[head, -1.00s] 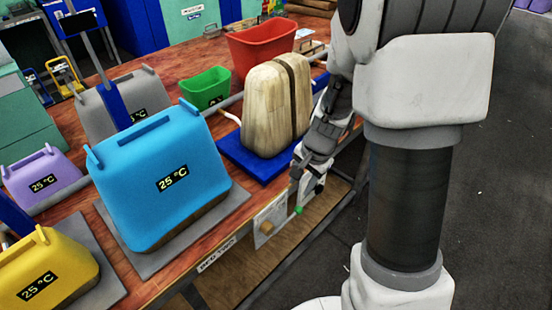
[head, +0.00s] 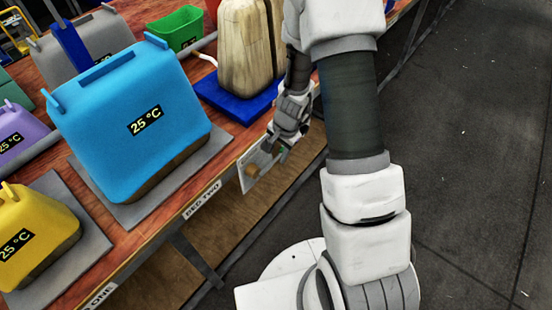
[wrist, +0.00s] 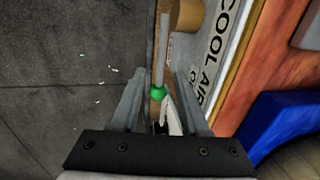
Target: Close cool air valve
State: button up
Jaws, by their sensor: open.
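The cool air valve panel (head: 257,172) is a grey plate on the table's front edge, with a tan round knob (head: 252,171). In the wrist view, the plate (wrist: 221,50) carries the letters "COOL AIR", and the tan knob (wrist: 187,15) shows at the top. A grey rod (wrist: 162,50) with a green ball (wrist: 158,92) runs between the two fingers of my gripper (wrist: 158,100). My gripper (head: 283,147) is open at the panel's right end, with a finger on each side of the ball. Whether either finger touches the ball I cannot tell.
A blue press (head: 130,120) reading 25 °C stands on the wooden table (head: 228,150), left of the panel. A wooden block (head: 245,50) on a blue base (head: 225,98) stands behind my gripper. The grey floor (head: 470,180) to the right is clear.

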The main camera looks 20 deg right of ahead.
aim_at(273, 162)
jog(key=shift+w+a+f, duration=0.1)
jog(key=shift+w+f, duration=0.05)
jog(key=shift+f, duration=0.5)
jog(key=shift+w+a+f, duration=0.1)
jog(key=shift+f, duration=0.5)
grip_shut()
dwell(0.5)
